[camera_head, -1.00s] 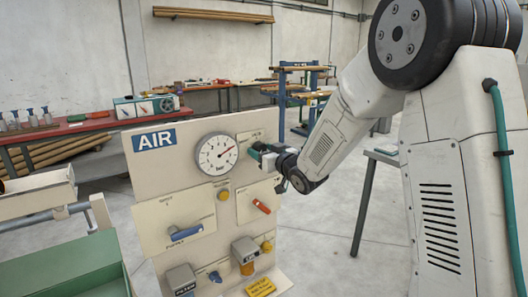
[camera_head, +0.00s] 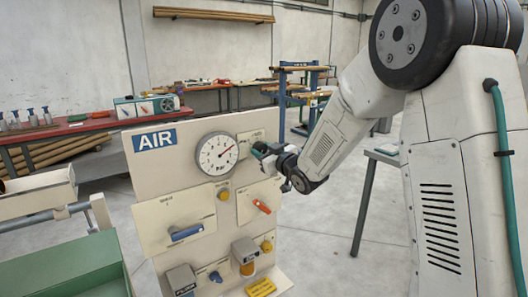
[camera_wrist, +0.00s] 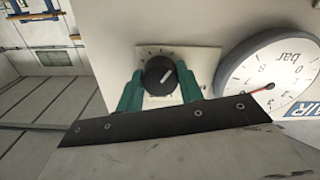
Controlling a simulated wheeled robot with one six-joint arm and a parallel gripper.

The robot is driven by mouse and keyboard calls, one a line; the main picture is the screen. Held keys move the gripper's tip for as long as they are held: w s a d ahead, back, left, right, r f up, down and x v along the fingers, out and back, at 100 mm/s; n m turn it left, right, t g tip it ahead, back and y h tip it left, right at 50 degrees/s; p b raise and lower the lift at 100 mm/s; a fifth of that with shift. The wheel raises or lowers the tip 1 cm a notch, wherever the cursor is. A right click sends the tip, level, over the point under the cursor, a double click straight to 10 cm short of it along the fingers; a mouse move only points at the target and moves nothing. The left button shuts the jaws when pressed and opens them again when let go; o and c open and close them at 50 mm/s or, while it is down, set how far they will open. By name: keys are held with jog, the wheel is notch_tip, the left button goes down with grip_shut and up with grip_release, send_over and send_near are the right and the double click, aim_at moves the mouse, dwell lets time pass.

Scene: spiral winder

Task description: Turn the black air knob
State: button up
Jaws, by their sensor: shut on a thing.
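The black air knob (camera_wrist: 160,75) is round with a white pointer line and sits on a pale scale plate (camera_wrist: 200,58) in the wrist view. My gripper (camera_wrist: 160,88) has green fingers, one on each side of the knob, and is shut on it. In the head view my gripper (camera_head: 264,152) reaches the panel's upper right and hides the knob. The pressure gauge (camera_head: 217,154) is beside it, with a red needle; it also shows in the wrist view (camera_wrist: 270,80).
The AIR panel (camera_head: 150,185) also carries a blue lever (camera_head: 186,232), a red lever (camera_head: 262,206), yellow knobs and a filter unit (camera_head: 246,254). A green bin (camera_head: 75,268) is at lower left. A red bench (camera_head: 85,125) stands behind.

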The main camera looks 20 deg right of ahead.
jog(key=n, duration=0.6)
jog(key=shift+d, duration=0.1)
jog(key=n, duration=0.5)
jog(key=shift+n, duration=0.4)
jog(key=o, duration=1)
jog(key=v, duration=0.7)
jog(key=shift+s, duration=0.35)
jog(key=shift+d+r, duration=0.1)
